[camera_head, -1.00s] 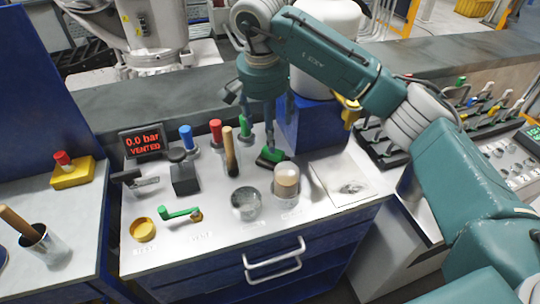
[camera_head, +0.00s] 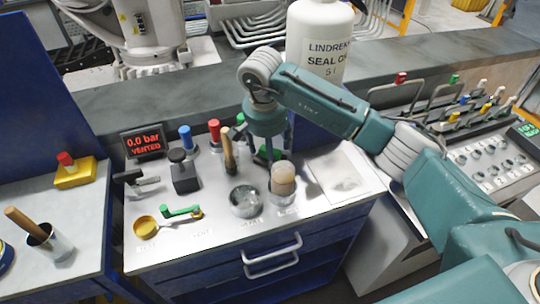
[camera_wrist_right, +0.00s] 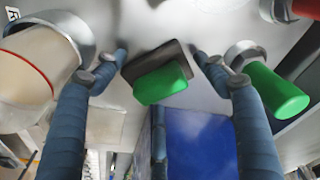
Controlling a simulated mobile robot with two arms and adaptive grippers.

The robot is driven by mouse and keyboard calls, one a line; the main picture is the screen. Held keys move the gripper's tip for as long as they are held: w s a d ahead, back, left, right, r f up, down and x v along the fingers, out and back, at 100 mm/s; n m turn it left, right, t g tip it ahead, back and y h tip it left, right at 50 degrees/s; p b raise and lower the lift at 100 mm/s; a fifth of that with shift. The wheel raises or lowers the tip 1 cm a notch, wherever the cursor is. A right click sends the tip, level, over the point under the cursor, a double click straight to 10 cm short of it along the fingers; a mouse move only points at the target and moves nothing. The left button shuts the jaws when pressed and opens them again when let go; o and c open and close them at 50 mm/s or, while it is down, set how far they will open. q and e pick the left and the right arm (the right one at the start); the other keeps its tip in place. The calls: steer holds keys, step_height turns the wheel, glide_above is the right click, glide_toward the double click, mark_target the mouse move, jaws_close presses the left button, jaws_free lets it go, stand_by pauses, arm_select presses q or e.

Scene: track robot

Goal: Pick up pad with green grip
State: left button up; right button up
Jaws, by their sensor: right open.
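The pad with green grip is a dark flat block with a green handle on top. In the head view the pad (camera_head: 267,154) lies on the grey bench top, partly covered by my right gripper. In the right wrist view the pad (camera_wrist_right: 160,80) sits between the two spread fingers. My right gripper (camera_wrist_right: 158,55) is open, pointing down, with a finger on each side of the pad and gaps to it. In the head view the right gripper (camera_head: 268,145) is just above the bench. My left gripper is not in view.
A green-capped cylinder (camera_wrist_right: 275,90) is close on the other side. A wooden handle (camera_head: 228,150), red knob (camera_head: 214,130) and metal cup (camera_head: 245,201) are nearby. A white bottle (camera_head: 320,40) stands behind.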

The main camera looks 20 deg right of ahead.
steer(key=c, duration=1.2)
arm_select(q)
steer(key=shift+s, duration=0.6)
arm_select(e)
steer(key=shift+r, duration=0.1)
